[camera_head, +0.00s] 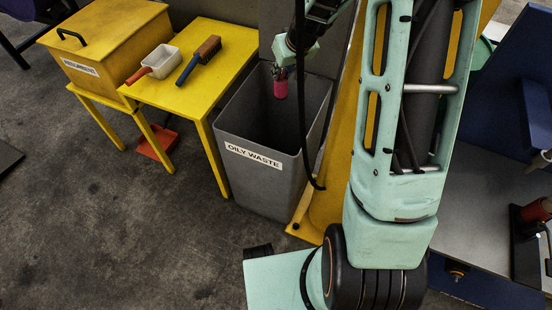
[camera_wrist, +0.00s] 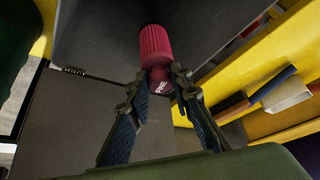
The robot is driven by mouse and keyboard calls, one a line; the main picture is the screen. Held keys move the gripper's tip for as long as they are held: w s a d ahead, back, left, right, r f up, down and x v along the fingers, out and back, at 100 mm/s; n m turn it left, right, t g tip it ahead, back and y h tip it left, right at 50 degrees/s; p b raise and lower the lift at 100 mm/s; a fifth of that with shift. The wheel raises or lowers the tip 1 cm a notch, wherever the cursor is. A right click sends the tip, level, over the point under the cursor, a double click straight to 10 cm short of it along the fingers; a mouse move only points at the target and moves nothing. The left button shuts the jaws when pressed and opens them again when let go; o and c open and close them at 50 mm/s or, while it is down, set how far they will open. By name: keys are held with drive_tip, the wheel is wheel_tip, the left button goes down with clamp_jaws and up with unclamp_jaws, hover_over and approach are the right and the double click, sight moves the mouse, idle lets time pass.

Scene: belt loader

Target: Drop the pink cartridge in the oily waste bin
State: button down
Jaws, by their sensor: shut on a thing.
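The pink cartridge (camera_head: 280,88) hangs below my gripper (camera_head: 281,72) in the head view, over the opening of the grey bin. In the wrist view the cartridge (camera_wrist: 155,45) is ribbed, with a smooth collar marked "FINE", and it sits between the fingertips of my gripper (camera_wrist: 160,84). My gripper is shut on that collar. The oily waste bin (camera_head: 254,155) is a tall grey open-topped bin with an "OILY WASTE" label on its front. The bin's floor is dark and its contents cannot be made out.
A yellow table (camera_head: 212,90) left of the bin carries a white scoop (camera_head: 160,60) and a brush (camera_head: 200,60). A yellow lidded box (camera_head: 105,45) stands farther left. A yellow post stands right of the bin, beside my arm. The floor in front is clear.

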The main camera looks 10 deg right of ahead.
drive_tip(key=c, duration=1.7)
unclamp_jaws()
drive_tip(key=shift+o, duration=0.2)
drive_tip(key=shift+r, duration=0.15)
drive_tip(key=v, duration=1.1)
drive_tip(key=shift+s+r, duration=0.2)
drive_tip(key=shift+r, duration=0.15)
